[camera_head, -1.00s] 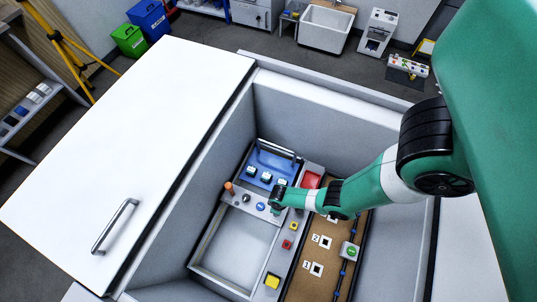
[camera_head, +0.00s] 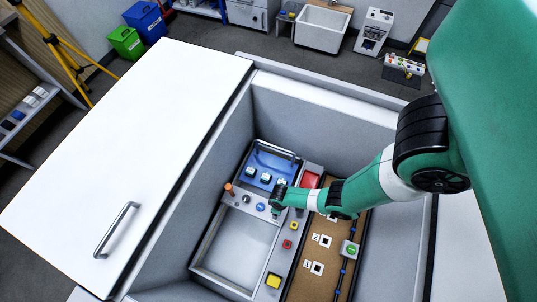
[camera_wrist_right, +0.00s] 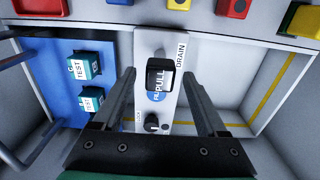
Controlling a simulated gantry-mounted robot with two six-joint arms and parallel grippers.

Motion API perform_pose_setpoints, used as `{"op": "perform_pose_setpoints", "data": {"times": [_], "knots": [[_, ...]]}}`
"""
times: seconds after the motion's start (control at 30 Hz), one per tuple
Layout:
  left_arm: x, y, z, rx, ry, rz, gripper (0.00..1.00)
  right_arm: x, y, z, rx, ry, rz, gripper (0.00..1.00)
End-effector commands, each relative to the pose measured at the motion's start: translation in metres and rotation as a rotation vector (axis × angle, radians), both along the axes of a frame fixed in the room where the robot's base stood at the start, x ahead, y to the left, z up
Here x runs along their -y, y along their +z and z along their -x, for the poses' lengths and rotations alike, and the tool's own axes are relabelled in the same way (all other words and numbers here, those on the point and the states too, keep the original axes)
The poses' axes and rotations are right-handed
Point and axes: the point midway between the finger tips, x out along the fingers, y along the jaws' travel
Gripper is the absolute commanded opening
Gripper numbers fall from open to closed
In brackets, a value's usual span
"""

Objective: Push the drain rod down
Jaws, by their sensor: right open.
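My right gripper (camera_wrist_right: 158,78) is open, with one finger on each side of the rod end and visible gaps between. It appears not to touch the rod. In the head view my right gripper (camera_head: 276,207) is over the panel strip and hides the rod. How far the rod stands out of the panel cannot be told. My left gripper is not in view.
A blue tray (camera_head: 268,160) with TEST blocks (camera_wrist_right: 84,66) lies beside the strip. An empty grey basin (camera_head: 235,248) is on the other side. A black knob (camera_wrist_right: 152,122), an orange handle (camera_head: 229,188), a red button (camera_head: 287,244) and a yellow button (camera_head: 273,281) are nearby. Box walls surround everything.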

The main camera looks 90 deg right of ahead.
Motion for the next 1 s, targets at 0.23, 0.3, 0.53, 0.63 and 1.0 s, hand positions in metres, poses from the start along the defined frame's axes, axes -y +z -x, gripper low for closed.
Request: {"op": "perform_pose_setpoints", "data": {"times": [0.23,0.3,0.53,0.63,1.0], "knots": [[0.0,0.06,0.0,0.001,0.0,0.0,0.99,0.0,0.071,0.0,0.0,0.0,0.0,0.75],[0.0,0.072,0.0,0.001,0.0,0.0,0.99,0.0,0.083,0.0,0.0,0.0,0.0,0.75],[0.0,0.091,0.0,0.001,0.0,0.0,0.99,0.0,0.101,0.001,0.0,0.0,0.0,0.75],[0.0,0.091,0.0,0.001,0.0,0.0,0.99,0.0,0.101,0.001,0.0,0.0,0.0,0.75],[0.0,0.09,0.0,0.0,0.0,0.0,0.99,0.0,0.1,0.001,0.0,0.0,0.0,0.75]]}}
